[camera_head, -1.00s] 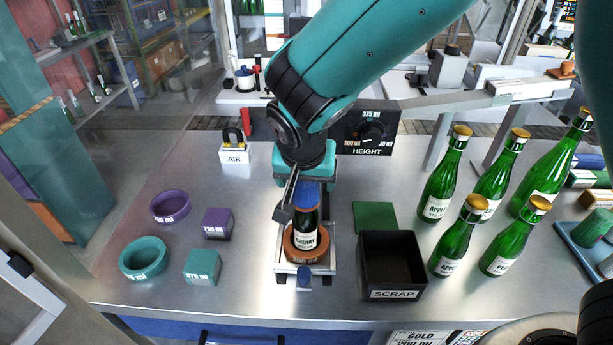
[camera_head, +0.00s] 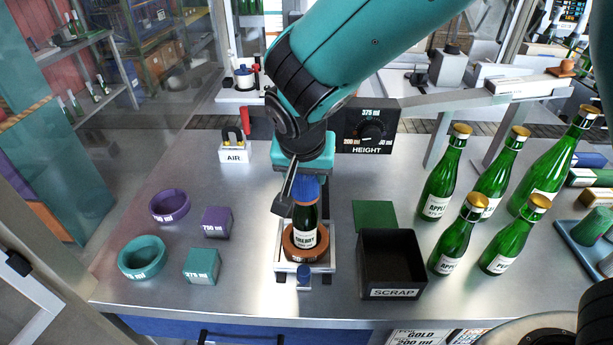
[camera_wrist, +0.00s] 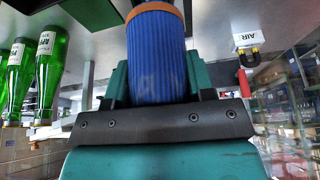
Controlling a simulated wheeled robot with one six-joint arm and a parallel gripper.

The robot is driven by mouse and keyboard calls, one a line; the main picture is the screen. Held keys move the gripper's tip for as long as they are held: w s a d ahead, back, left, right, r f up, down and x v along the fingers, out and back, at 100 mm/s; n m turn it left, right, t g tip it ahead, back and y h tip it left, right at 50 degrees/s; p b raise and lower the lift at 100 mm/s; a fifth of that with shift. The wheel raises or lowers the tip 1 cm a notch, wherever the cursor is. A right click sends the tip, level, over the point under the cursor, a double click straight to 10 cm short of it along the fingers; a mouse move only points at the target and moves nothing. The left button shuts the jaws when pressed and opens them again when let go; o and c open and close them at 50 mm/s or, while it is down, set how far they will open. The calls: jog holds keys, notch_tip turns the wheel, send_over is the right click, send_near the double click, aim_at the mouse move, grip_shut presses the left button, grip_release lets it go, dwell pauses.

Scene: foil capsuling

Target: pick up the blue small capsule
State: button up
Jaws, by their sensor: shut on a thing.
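The blue small capsule (camera_head: 306,189) has a pleated side. It is upright at the top of the dark sherry bottle (camera_head: 306,222), and I cannot tell whether it still touches the neck. My gripper (camera_head: 303,183) is shut on the capsule from above, with a dark finger on its left side. In the wrist view the capsule (camera_wrist: 156,55) fills the space between the teal jaws of my gripper (camera_wrist: 157,80). The bottle stands in an orange-brown ring (camera_head: 291,245) on a metal fixture and is hidden behind the capsule in the wrist view.
The black scrap bin (camera_head: 393,292) stands right of the fixture, with a green pad (camera_head: 374,215) behind it. Several green bottles (camera_head: 440,190) stand further right. Teal (camera_head: 142,258) and purple (camera_head: 170,205) rings and blocks lie left. The height dial (camera_head: 368,132) and air unit (camera_head: 234,150) stand behind.

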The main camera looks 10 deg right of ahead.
notch_tip(320, 180, up, 19)
jog(key=b, duration=0.2)
jog(key=shift+b, duration=0.35)
jog(key=shift+d+f, duration=0.1)
jog(key=shift+f, duration=0.05)
